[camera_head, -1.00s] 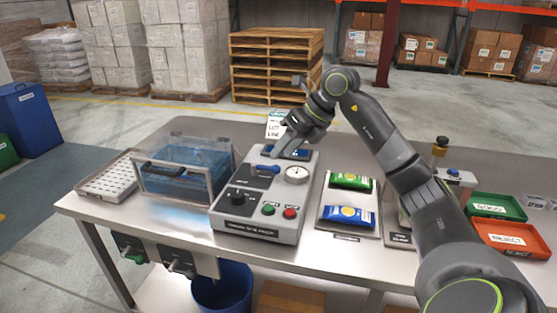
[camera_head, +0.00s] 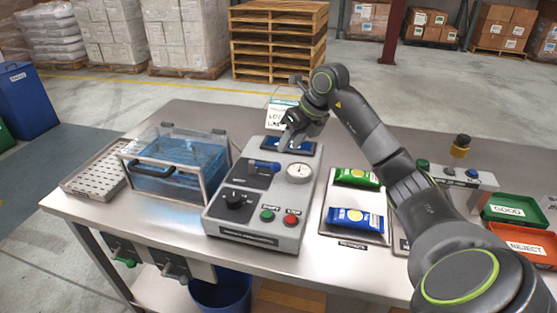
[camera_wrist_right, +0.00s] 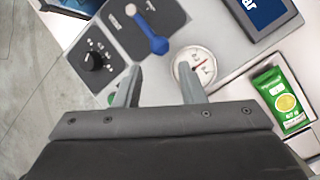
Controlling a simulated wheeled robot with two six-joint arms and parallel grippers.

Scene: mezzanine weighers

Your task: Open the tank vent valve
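A grey control box (camera_head: 255,236) stands on the table, with a blue lever (camera_head: 267,166) on its dark upper plate. The lever also shows in the right wrist view (camera_wrist_right: 156,40), its blue grip pointing toward the gauge. A clear tank of blue water (camera_head: 178,160) stands left of the box. Which part is the tank vent valve I cannot read from a label. My right gripper (camera_head: 287,142) is above the back of the box. In the right wrist view, its two fingers (camera_wrist_right: 160,78) are apart and empty, with the lever beyond them. My left gripper is out of view.
The box also carries a round gauge (camera_head: 300,172), a black knob (camera_head: 234,199), a green button (camera_head: 267,215) and a red button (camera_head: 291,219). Green and blue packets lie on a tray (camera_head: 325,215) to the right. A perforated tray (camera_head: 95,182) lies far left.

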